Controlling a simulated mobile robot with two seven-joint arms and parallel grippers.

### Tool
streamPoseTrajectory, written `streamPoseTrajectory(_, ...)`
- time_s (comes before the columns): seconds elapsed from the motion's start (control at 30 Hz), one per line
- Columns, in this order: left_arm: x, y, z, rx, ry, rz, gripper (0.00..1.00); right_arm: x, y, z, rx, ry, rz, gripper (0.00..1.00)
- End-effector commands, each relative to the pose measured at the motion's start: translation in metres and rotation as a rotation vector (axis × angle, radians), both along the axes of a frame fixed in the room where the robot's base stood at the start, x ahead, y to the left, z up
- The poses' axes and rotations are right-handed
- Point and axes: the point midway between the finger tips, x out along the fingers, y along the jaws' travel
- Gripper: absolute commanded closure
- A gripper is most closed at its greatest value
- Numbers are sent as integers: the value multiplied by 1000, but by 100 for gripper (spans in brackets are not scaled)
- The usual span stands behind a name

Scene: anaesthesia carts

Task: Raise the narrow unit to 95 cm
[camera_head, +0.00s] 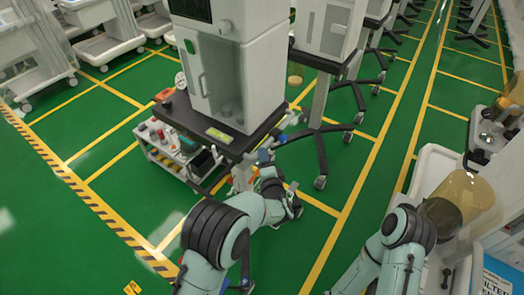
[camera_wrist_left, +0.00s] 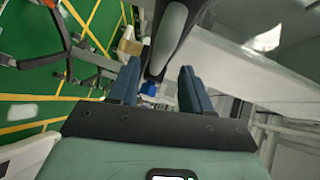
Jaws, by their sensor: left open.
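A tall grey unit (camera_head: 265,75) with a door handle stands on a dark top (camera_head: 186,118), and a narrower pale unit (camera_head: 327,28) stands on a pole with a star-shaped base just behind to the right. I cannot tell for certain which is the narrow unit. My left gripper (camera_head: 267,158) is at the front right corner of the dark top. In the left wrist view its two blue fingers (camera_wrist_left: 158,88) are apart, with a dark and grey handle-like bar (camera_wrist_left: 171,38) ahead of and between them; contact cannot be told.
A lower shelf (camera_head: 160,147) with small items sits under the dark top. A white cart with an amber cylinder (camera_head: 460,203) stands close at the right. More units on star bases line the back. Green floor with yellow lines is clear at front left.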

Motion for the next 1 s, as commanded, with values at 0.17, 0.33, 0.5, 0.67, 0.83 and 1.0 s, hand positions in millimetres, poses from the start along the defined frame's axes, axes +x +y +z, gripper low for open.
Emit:
streamPoseTrajectory(0.17, 27, 5, -3, -2, 0, 1, 52, 7, 0, 9, 0, -8, -1, 52)
streamPoseTrajectory(0.33, 38, 7, -5, -1, 1, -1, 52, 9, 0, 12, 0, -11, 0, 52)
streamPoseTrajectory(0.5, 40, 7, -6, -2, 1, -2, 52, 9, 0, 11, -1, -11, -1, 52)
streamPoseTrajectory(0.67, 39, 7, -6, -1, 2, -1, 61, 9, 0, 11, -1, -11, -1, 52)
streamPoseTrajectory(0.83, 39, 7, -6, -1, 2, -1, 100, 9, 0, 11, -1, -11, -1, 52)
streamPoseTrajectory(1.0, 39, 7, -10, 1, 2, -3, 100, 10, 0, 13, -1, -12, -1, 52)
